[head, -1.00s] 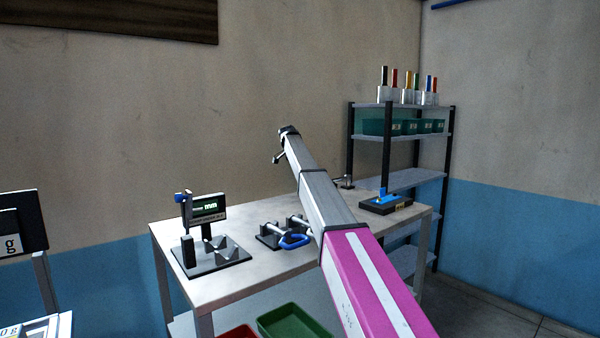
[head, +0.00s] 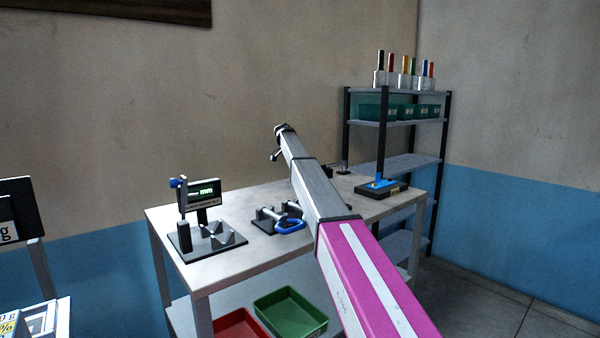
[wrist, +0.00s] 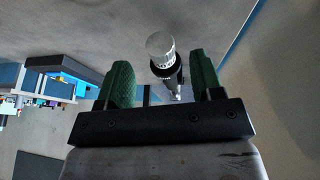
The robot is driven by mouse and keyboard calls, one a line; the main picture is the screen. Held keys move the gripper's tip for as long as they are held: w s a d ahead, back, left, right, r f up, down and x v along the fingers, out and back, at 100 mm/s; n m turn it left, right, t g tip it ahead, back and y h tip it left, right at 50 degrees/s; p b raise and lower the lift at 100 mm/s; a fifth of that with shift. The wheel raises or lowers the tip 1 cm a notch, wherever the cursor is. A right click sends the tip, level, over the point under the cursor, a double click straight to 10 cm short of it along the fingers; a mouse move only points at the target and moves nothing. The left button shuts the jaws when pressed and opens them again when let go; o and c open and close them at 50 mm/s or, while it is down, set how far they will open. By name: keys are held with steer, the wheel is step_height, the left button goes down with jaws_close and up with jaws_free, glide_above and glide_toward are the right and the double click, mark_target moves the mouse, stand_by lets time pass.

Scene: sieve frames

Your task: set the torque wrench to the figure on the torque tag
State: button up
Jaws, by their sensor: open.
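In the wrist view my gripper (wrist: 161,70) is open, with a green pad on each side. A silver, round-ended knob with marks around its side and a black collar (wrist: 162,52) shows between the pads, with clear gaps on both sides. It looks like the end of the torque wrench, but I cannot be sure, and I cannot tell its depth. Its marks are too small to read. I cannot make out a torque tag in either view.
The bench (head: 240,272) carries a gauge with a green-lit display (head: 203,193), a blue-handled clamp-like tool (head: 290,226) and a black tray with a blue piece (head: 381,189). Red (head: 238,325) and green (head: 290,312) bins sit below. A shelf rack (head: 400,163) stands behind at right.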

steer(key=x, duration=0.4)
steer(key=shift+c, duration=0.2)
steer(key=c, duration=0.9)
steer(key=shift+w+a+g, duration=0.1)
steer(key=shift+w+g, duration=0.1)
steer(key=shift+g, duration=0.1)
steer(key=shift+s+g+h, duration=0.1)
steer(key=shift+g+h, duration=0.2)
steer(key=shift+h, duration=0.1)
steer(key=o, duration=0.9)
steer(key=shift+o, duration=0.2)
